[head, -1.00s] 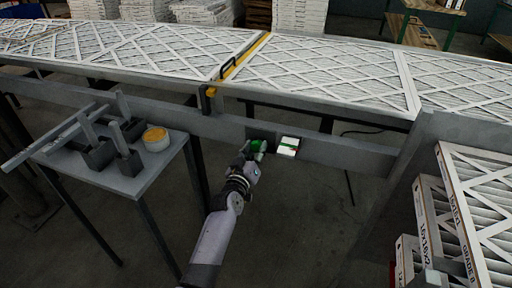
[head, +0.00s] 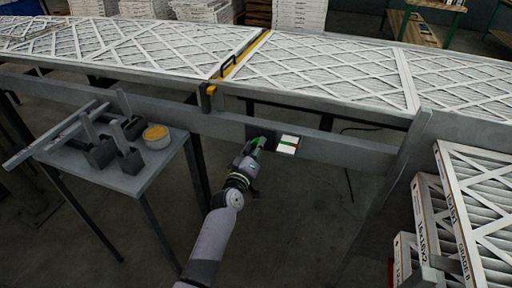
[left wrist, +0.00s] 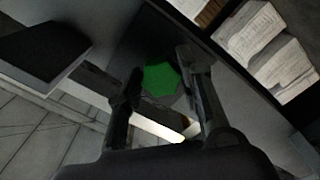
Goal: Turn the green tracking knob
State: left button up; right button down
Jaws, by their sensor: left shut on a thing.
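The green tracking knob (head: 256,142) is on the grey side rail of the conveyor, below its bed. It is a green faceted knob in the left wrist view (left wrist: 162,79), between the two dark fingers. My left gripper (head: 252,149) reaches up to the rail from below and is shut on the knob, hiding part of it in the head view. The fingers also show in the left wrist view (left wrist: 162,95), one on each side of the knob. My right gripper is not in view.
A white card with a green stripe (head: 288,144) is right beside the knob. The conveyor (head: 350,150) carries white pleated filters (head: 310,70). Stacked filter boxes (head: 425,215) stand at right.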

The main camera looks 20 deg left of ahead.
pick_arm(q)
jog(key=shift+a, duration=0.1)
jog(key=o, duration=1.2)
jog(key=s, duration=1.2)
jog(key=shift+a, duration=0.15)
